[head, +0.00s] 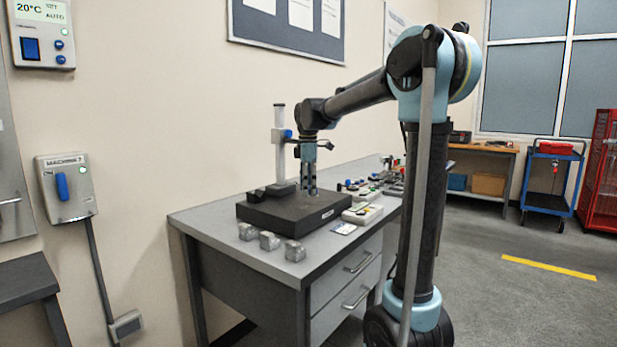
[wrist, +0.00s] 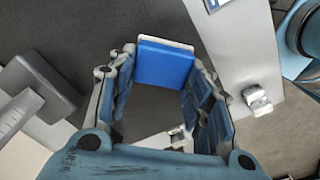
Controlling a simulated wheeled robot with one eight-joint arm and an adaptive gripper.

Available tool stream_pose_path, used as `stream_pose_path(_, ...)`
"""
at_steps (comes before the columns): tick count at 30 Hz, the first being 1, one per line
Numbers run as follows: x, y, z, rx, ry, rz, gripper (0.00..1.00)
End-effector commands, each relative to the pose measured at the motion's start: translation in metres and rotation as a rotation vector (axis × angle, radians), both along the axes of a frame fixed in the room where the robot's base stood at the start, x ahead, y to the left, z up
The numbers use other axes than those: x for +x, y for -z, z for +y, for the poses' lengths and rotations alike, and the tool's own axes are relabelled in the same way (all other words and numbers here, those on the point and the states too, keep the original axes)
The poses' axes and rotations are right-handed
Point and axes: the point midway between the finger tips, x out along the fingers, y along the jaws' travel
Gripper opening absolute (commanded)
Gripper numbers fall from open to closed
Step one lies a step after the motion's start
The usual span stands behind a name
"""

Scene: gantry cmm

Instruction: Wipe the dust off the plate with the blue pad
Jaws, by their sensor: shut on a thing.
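The plate (head: 296,212) is a thick dark slab on the grey bench; its dark top also fills much of the wrist view (wrist: 75,30). My gripper (head: 310,188) points down over the plate's middle. In the wrist view its two fingers (wrist: 164,62) are shut on the blue pad (wrist: 163,68), which has a pale edge on its far side. The pad is too small to make out in the head view. I cannot tell whether it touches the plate. No dust shows clearly on the visible part of the top.
A height gauge (head: 280,145) stands on the plate's back left, close to my gripper. Metal blocks (head: 269,240) line the bench's front left edge. A white tray (head: 362,214) and a card (head: 343,228) lie right of the plate. Several small parts (head: 365,187) sit farther back.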

Motion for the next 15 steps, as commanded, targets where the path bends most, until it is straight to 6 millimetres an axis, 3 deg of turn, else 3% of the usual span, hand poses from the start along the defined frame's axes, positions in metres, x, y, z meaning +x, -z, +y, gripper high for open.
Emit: stream_pose_path(15,-0.001,-0.040,0.002,0.000,-0.003,0.000,0.20)
